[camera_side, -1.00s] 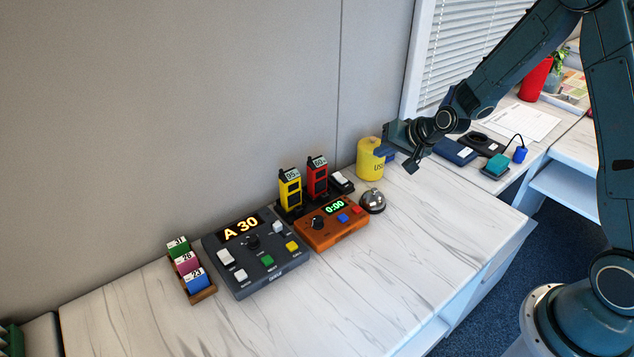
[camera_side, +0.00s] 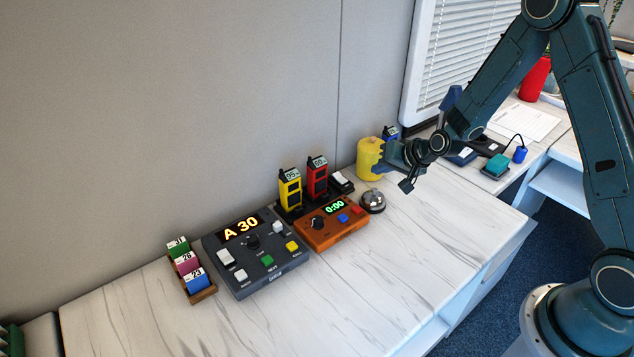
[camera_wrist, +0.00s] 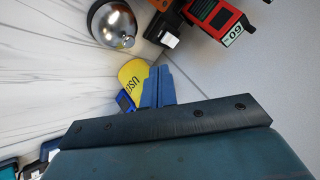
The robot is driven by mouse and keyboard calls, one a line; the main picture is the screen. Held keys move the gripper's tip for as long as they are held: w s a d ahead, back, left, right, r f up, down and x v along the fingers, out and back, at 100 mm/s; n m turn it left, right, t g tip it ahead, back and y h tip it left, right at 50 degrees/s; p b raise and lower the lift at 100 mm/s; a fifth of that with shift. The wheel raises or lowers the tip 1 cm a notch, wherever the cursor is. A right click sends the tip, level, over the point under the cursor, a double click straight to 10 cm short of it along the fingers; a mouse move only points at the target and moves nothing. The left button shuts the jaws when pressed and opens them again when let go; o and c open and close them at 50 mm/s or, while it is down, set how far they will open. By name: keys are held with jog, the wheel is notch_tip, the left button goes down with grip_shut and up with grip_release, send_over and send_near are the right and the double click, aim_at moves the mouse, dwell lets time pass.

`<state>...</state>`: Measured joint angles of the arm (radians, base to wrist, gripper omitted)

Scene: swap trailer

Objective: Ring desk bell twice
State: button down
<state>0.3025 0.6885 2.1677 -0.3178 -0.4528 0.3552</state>
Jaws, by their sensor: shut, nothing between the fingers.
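The desk bell (camera_side: 372,201) is a silver dome on a dark base, standing on the marble-patterned desk at the right end of the orange timer box. It also shows at the top of the wrist view (camera_wrist: 113,24), clear of the fingers. My gripper (camera_side: 393,178) is shut and empty. In the side view it is above the desk, up and to the right of the bell, and appears apart from it. Its blue fingers (camera_wrist: 157,88) show in the wrist view, in front of the yellow canister.
The yellow canister (camera_side: 369,160) stands behind the bell, close to my gripper. The orange timer (camera_side: 330,226), the grey console (camera_side: 257,252) and the red (camera_side: 316,179) and yellow (camera_side: 290,190) handsets lie to the left. The desk front (camera_side: 400,265) is clear.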

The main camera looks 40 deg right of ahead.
jog(key=shift+f, duration=1.8)
jog(key=shift+f, duration=0.95)
dwell(1.9)
jog(key=shift+r, duration=0.1)
dwell(0.3)
jog(key=shift+r, duration=0.85)
jog(key=shift+r, duration=0.1)
jog(key=shift+r, duration=2.45)
